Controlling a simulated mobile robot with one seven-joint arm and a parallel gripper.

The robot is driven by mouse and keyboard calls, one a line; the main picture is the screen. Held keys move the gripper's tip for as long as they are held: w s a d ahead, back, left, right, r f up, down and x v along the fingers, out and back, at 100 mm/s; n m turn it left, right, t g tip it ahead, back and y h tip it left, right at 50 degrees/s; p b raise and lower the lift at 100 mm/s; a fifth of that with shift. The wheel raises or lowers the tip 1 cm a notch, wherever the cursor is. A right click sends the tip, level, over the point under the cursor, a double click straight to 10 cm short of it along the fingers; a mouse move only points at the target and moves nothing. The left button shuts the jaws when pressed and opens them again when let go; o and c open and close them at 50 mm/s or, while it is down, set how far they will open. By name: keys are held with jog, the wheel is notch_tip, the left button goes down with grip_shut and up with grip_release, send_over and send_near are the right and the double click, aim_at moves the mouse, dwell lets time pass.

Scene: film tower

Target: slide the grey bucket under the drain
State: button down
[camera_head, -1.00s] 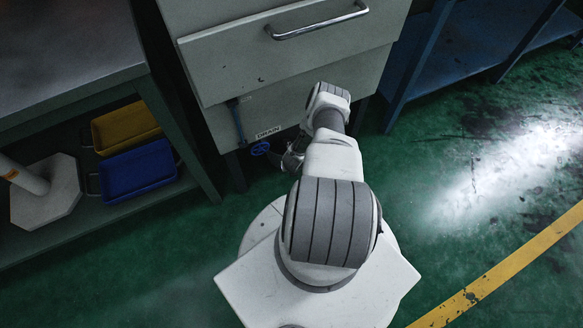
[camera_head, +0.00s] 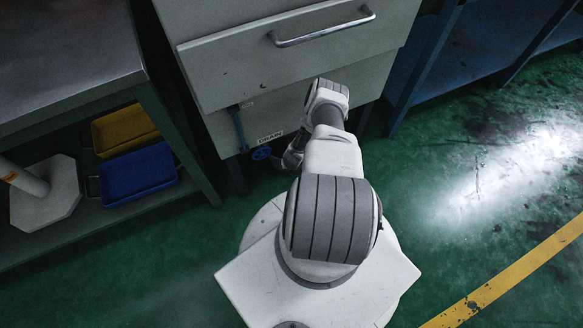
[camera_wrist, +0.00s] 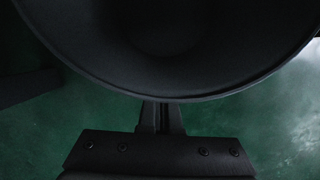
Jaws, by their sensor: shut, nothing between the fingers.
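The grey bucket (camera_wrist: 165,55) fills the top of the wrist view as a dark round shape with a curved rim. My gripper (camera_wrist: 161,112) is shut and empty, with its fingertips at the near edge of the bucket. I cannot tell whether they touch it. In the head view my arm hides the bucket and most of the gripper. The drain outlet itself is not clearly seen.
A bench at the left has a low shelf with a yellow tray (camera_head: 123,129), a blue tray (camera_head: 138,174) and a white-based stand (camera_head: 50,193). A blue rack (camera_head: 430,60) stands at the right. Green floor is clear at the right, with a yellow line (camera_head: 505,280).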

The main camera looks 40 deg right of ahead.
jog(key=shift+w+d, duration=0.35)
jog(key=shift+w, duration=0.25)
jog(key=shift+w+d, duration=0.3)
jog(key=shift+w, duration=0.25)
jog(key=p+v, duration=0.4)
jog(key=v, duration=0.3)
jog(key=shift+r, duration=0.25)
